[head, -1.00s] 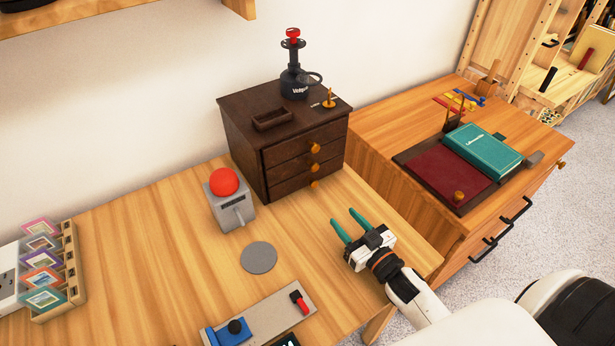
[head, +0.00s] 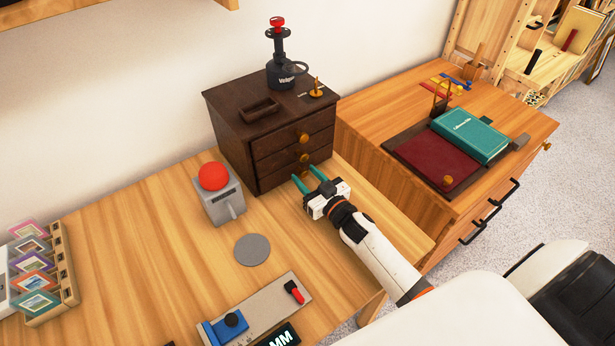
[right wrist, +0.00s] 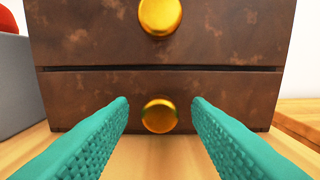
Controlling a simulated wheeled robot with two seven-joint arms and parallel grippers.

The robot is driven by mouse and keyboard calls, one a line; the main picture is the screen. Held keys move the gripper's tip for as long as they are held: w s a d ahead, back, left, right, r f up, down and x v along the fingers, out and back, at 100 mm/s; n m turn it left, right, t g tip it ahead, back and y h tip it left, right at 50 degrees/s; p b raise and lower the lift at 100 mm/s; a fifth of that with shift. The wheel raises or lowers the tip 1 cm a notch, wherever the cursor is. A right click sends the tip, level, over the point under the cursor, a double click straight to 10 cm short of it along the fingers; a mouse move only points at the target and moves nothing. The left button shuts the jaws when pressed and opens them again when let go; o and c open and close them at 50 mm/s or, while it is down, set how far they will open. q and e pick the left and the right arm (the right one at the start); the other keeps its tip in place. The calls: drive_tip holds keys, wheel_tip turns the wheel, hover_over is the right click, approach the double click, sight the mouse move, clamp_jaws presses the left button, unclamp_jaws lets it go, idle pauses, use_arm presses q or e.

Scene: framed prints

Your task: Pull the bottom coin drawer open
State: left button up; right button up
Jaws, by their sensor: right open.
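The dark brown coin cabinet (head: 232,150) stands on the wooden table with three drawers, each with a round brass knob. The bottom drawer (right wrist: 88,95) is shut flush with the front. Its knob (right wrist: 159,115) shows in the right wrist view between and beyond my teal fingertips. My right gripper (head: 306,178) is open and low in front of the bottom drawer, with one finger on each side of the knob and not touching it. In the head view the gripper partly hides the bottom knob. The middle knob (right wrist: 160,15) is above. My left gripper is not in view.
A grey box with a red dome button (head: 214,177) stands left of the cabinet. A grey disc (head: 252,249) and a grey panel with a red switch (head: 262,308) lie in front. A black bottle-like device (head: 282,70) stands on the cabinet. The table's right edge is near my arm.

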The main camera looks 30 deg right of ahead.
drive_tip(key=shift+w, duration=0.1)
clamp_jaws()
idle(0.3)
drive_tip(key=shift+s, duration=0.4)
drive_tip(key=s+p, duration=0.1)
drive_tip(key=s, duration=0.3)
drive_tip(key=s+d+p, duration=0.1)
drive_tip(key=s+p, duration=0.1)
drive_tip(key=s, duration=0.3)
drive_tip(key=s+d+p, duration=0.1)
drive_tip(key=s+p, duration=0.1)
drive_tip(key=s, duration=0.3)
drive_tip(key=shift+s, duration=0.3)
unclamp_jaws()
